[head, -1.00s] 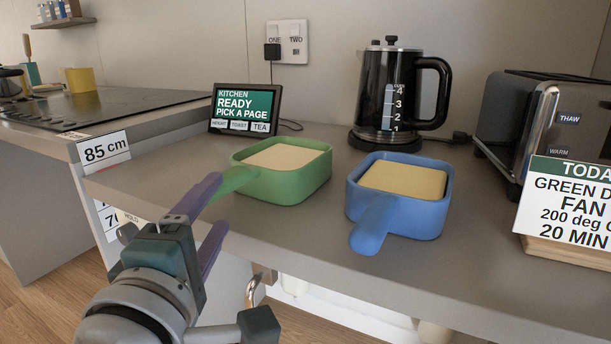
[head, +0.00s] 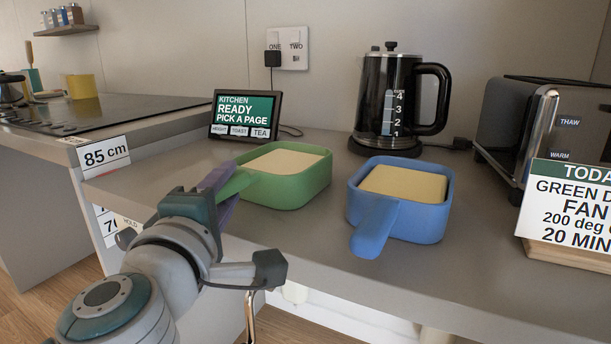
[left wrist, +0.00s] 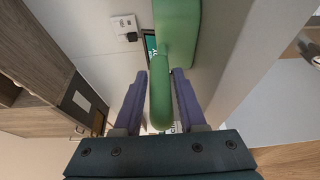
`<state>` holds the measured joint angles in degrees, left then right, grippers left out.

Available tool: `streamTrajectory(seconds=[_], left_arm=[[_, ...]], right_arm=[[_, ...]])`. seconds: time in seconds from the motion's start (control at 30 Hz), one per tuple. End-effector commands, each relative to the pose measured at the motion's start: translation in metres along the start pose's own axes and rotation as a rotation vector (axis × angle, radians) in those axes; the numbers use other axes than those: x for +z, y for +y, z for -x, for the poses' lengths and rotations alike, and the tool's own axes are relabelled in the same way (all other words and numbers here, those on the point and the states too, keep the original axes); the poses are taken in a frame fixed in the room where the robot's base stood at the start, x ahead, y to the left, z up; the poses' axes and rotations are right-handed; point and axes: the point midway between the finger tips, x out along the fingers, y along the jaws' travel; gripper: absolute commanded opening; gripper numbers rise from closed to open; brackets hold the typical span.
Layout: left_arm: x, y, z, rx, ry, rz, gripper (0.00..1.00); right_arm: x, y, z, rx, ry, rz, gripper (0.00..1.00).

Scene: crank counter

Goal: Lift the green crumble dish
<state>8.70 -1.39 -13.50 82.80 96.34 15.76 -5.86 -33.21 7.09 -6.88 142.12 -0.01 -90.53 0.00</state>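The green crumble dish (head: 283,187), with a pale filling (head: 284,160), sits on the grey counter (head: 300,240), its handle pointing left towards the front edge. My left gripper (head: 229,190) is at this handle with its purple fingers on either side. In the left wrist view the green handle (left wrist: 161,100) runs between the open fingers, with narrow gaps showing on both sides. The dish body (left wrist: 178,22) lies beyond the fingertips. My right gripper is not in view.
A blue dish (head: 402,215) with a similar filling stands close on the right. Behind are a black kettle (head: 389,100) and a small display (head: 245,115). A toaster (head: 545,130) and a sign (head: 570,205) stand at the right. A hob (head: 110,108) is at the left.

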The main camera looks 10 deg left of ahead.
Motion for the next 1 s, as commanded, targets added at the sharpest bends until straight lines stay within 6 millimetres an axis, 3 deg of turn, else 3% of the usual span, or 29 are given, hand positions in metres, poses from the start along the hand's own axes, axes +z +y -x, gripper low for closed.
streamTrajectory(seconds=[0.03, 0.33, 1.0], left_arm=[[0.0000, -0.0001, 0.0001, 0.000, 0.000, 0.000, 0.34], [0.0000, 0.0000, 0.0002, 0.000, 0.000, 0.000, 0.00], [0.0000, 0.0002, 0.0001, 0.001, 0.000, 0.000, 0.00]], right_arm=[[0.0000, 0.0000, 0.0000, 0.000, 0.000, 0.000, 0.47], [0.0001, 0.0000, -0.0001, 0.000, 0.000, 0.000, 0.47], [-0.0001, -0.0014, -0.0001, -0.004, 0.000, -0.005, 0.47]])
